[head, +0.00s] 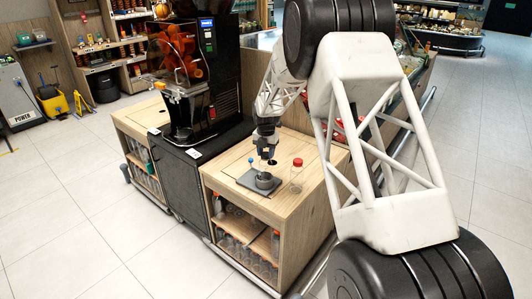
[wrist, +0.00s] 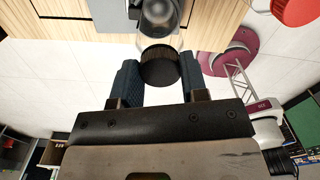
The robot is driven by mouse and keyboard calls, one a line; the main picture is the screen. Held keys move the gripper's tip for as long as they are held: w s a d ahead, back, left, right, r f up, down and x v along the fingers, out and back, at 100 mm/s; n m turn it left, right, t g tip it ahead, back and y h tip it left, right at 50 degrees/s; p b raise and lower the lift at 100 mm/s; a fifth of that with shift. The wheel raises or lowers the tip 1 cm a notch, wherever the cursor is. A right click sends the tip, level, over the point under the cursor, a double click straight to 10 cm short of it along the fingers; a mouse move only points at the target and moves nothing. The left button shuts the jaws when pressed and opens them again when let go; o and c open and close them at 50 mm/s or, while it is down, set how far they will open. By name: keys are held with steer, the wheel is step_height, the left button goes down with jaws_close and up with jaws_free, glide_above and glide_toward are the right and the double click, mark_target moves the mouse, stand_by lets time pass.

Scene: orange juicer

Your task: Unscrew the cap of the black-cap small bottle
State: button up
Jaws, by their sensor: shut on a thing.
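The small bottle's black cap (wrist: 160,68) sits between the two fingers of my gripper (wrist: 160,82) in the wrist view. My gripper is shut on it. Part of the clear bottle (wrist: 158,40) shows beyond the cap; whether cap and bottle are still joined I cannot tell. In the head view my gripper (head: 266,160) points down over a grey plate with a round holder (head: 246,183) on the wooden counter (head: 225,172). The bottle is too small and covered to make out there.
A clear bottle with a red cap (head: 297,163) stands on the counter just right of the grey plate; its red cap (wrist: 296,10) also shows in the wrist view. A blue-tipped post (head: 251,160) rises at the plate's left. The black juicer (head: 205,75) stands to the left.

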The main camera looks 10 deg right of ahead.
mark_target(266, 154)
stand_by(0.3)
steer(key=shift+n, duration=2.5)
steer(key=o, duration=1.4)
steer(key=shift+r, duration=0.2)
steer(key=shift+r, duration=1.55)
